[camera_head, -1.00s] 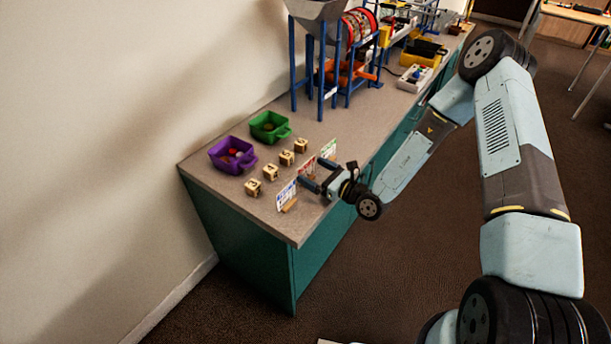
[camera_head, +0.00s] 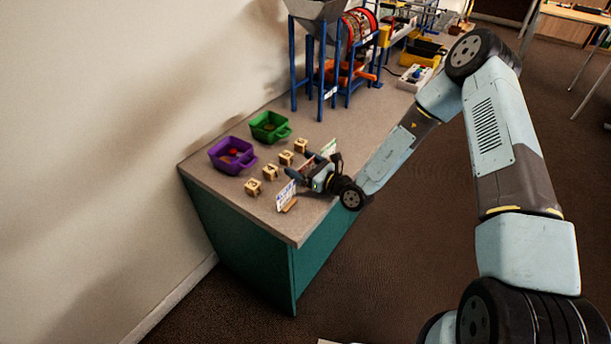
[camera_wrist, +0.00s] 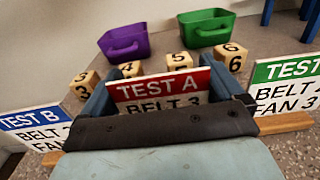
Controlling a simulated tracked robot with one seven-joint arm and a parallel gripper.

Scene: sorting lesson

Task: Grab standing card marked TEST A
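The TEST A card, red above white (camera_wrist: 160,90), stands in the middle of the wrist view, its lower part hidden by my gripper's body. My gripper (camera_head: 300,167) is open, with one dark blue finger on each side of this card. In the wrist view the card lies between the fingers, and I cannot tell whether either touches it. In the head view my gripper largely hides the card. The blue TEST B card (camera_wrist: 35,128) stands to the left. The green-topped TEST card (camera_wrist: 290,82) stands to the right.
Several numbered wooden cubes (camera_head: 270,172) stand in a row behind the cards. A purple bin (camera_head: 232,157) and a green bin (camera_head: 268,127) sit farther back on the bench (camera_head: 215,178). A blue-framed machine (camera_head: 322,75) stands farther along it.

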